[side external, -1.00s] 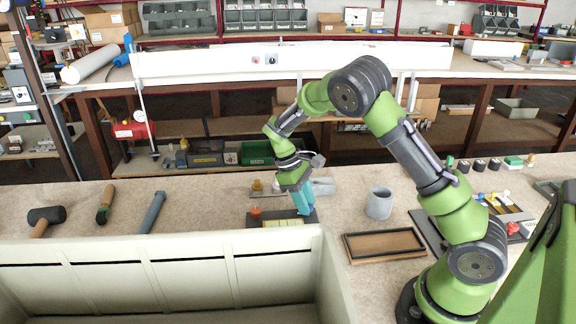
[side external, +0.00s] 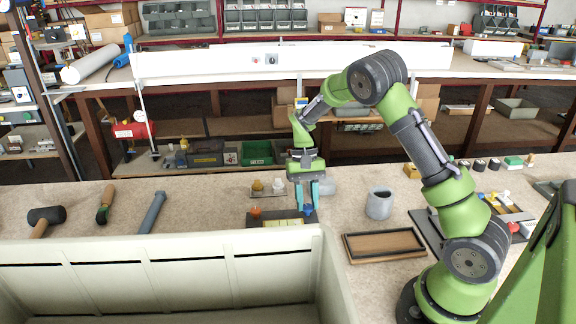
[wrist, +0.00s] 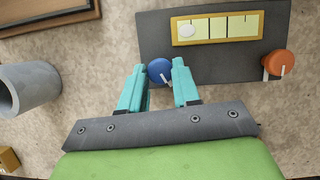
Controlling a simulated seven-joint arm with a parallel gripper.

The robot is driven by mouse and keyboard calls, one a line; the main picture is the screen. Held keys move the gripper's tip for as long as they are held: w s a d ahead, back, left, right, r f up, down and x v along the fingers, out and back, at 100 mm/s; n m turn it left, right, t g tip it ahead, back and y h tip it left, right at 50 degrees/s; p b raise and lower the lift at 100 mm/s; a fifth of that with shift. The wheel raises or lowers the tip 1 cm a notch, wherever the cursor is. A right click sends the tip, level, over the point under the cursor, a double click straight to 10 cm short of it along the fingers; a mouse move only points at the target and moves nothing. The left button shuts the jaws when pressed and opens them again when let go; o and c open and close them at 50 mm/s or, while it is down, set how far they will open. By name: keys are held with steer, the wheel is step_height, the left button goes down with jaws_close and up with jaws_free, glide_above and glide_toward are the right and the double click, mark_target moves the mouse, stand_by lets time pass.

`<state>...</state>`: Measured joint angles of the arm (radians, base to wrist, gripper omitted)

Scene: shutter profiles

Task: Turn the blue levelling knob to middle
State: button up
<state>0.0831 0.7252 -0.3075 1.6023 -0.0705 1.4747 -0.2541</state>
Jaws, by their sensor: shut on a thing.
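The blue levelling knob (wrist: 160,71) sits at the near left corner of a dark grey panel (wrist: 220,70) in the wrist view, with a short pale pointer line on it. My gripper (wrist: 166,74) has its two teal fingers on either side of the knob, shut on it. In the side view my gripper (side external: 306,207) points down at the panel's right end, with the blue knob (side external: 308,209) just showing between the fingertips. A yellow-framed window (wrist: 218,27) on the panel has pale segments and a white round marker at its left end.
An orange knob (wrist: 279,63) with a white pointer is on the same panel. A grey cup (side external: 380,203) and a wooden tray (side external: 385,245) stand to the right. A large pale bin (side external: 170,275) fills the front. A mallet (side external: 46,216) and other tools lie left.

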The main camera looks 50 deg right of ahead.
steer(key=m, duration=0.2)
steer(key=m+t+y, duration=0.1)
steer(key=m, duration=0.2)
steer(key=shift+s+d+t, duration=0.1)
steer(key=shift+d+t, duration=0.05)
steer(key=shift+t, duration=0.15)
stand_by(0.4)
steer(key=o, duration=1)
steer(key=shift+o, duration=0.2)
steer(key=shift+r, duration=0.1)
steer(key=v, duration=1.6)
steer(key=shift+d+r, duration=0.25)
steer(key=shift+r, duration=0.1)
